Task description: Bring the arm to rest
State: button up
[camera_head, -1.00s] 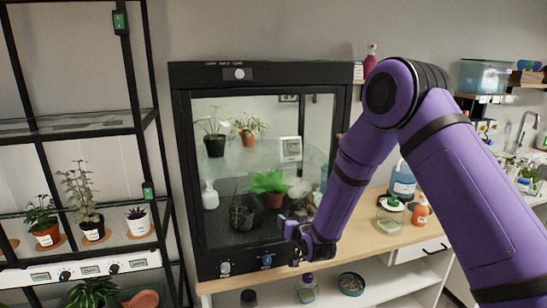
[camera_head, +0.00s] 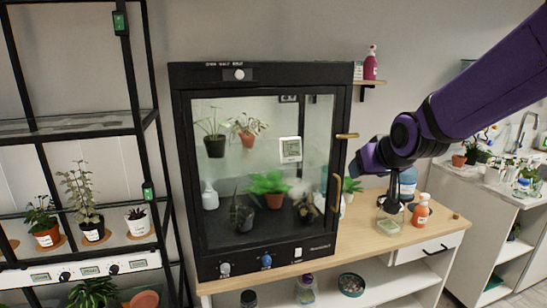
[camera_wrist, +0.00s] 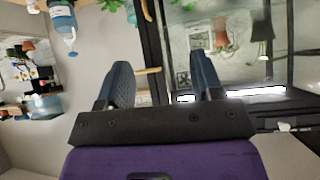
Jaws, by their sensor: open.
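My gripper (camera_head: 366,162) is at the right of the glass cabinet, in front of its right edge and above the wooden bench. In the wrist view my gripper (camera_wrist: 162,80) shows two dark blue fingers spread apart with nothing between them. My purple arm (camera_head: 480,80) reaches in from the upper right. The cabinet (camera_head: 345,110) has a black frame, and its glass door looks closed. A brass handle (camera_head: 337,192) is on the door's right side.
The wooden bench (camera_head: 370,243) holds an orange bottle (camera_head: 421,212), a blue-labelled bottle (camera_head: 408,183) and a clear container (camera_head: 389,225), close below my arm. A black shelf rack (camera_head: 60,127) with potted plants stands at the left. A pink spray bottle (camera_head: 371,65) is on a small wall shelf.

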jog(key=s+d+r+g, duration=0.1)
jog(key=s+d, duration=0.2)
jog(key=s, duration=0.6)
jog(key=s+d+r+m+g+h, duration=0.1)
jog(key=s+d+r+g, duration=0.1)
jog(key=s, duration=0.7)
jog(key=s+d+r+g, duration=0.1)
jog(key=s+d, duration=0.2)
jog(key=s, duration=0.6)
jog(key=shift+s+d+r+m+h, duration=0.3)
jog(key=shift+s+d+r+h, duration=0.05)
jog(key=shift+d+h, duration=0.05)
